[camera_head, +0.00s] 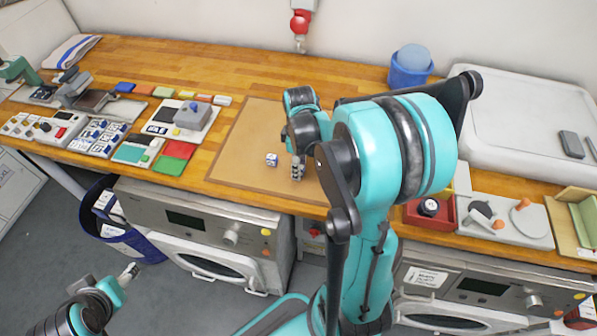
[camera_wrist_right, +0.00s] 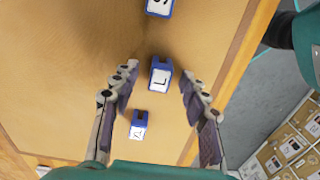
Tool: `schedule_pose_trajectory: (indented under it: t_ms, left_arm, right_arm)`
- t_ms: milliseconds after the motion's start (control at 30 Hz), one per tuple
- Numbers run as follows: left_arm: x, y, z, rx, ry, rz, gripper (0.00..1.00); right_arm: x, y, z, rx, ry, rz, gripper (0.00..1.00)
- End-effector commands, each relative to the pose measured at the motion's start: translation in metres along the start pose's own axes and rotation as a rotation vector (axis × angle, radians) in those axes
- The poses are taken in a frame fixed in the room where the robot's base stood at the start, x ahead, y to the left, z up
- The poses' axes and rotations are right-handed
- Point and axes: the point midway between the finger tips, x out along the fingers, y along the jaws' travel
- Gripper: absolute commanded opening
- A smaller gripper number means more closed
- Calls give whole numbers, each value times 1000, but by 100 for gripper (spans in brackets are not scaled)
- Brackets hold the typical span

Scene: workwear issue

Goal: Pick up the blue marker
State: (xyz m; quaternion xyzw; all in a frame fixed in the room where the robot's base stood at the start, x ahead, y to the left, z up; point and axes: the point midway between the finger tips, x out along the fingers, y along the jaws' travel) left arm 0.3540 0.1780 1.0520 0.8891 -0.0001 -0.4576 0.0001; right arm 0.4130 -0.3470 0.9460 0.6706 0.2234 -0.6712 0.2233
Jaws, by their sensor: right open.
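In the right wrist view, three small blue blocks with white lettered faces lie on the tan mat (camera_wrist_right: 60,70). The one marked L (camera_wrist_right: 160,75) shows between my right fingertips, another marked S (camera_wrist_right: 159,6) is cut by the top edge, and a third (camera_wrist_right: 139,125) is nearer my palm. Which is the blue marker I cannot tell. My right gripper (camera_wrist_right: 158,78) is open and empty over the mat; its height is unclear. In the head view one block (camera_head: 271,159) shows left of my right gripper (camera_head: 297,172); my arm hides others. My left gripper (camera_head: 130,271) hangs low, away from the bench.
The wooden bench (camera_head: 235,75) holds colored pads and a grey device (camera_head: 191,115) left of the mat. A blue tub (camera_head: 409,68) stands behind my right arm. A white tray (camera_head: 505,105) and a red box (camera_head: 428,212) are at right. The mat's left part is clear.

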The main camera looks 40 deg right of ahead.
Motion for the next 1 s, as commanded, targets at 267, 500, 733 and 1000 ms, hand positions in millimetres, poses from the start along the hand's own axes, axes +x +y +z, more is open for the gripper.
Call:
schedule_pose_trajectory:
  t_ms: [267,500,733,1000]
  left_arm:
    - [3,0,2,0,0,0,61]
    - [3,0,2,0,0,0,61]
    - [3,0,2,0,0,0,61]
    - [-3,0,-2,0,0,0,61]
  right_arm:
    - [10,0,0,0,0,0,45]
    - [10,0,0,0,0,0,9]
    - [10,0,0,0,0,0,8]
    - [-6,0,0,0,0,0,8]
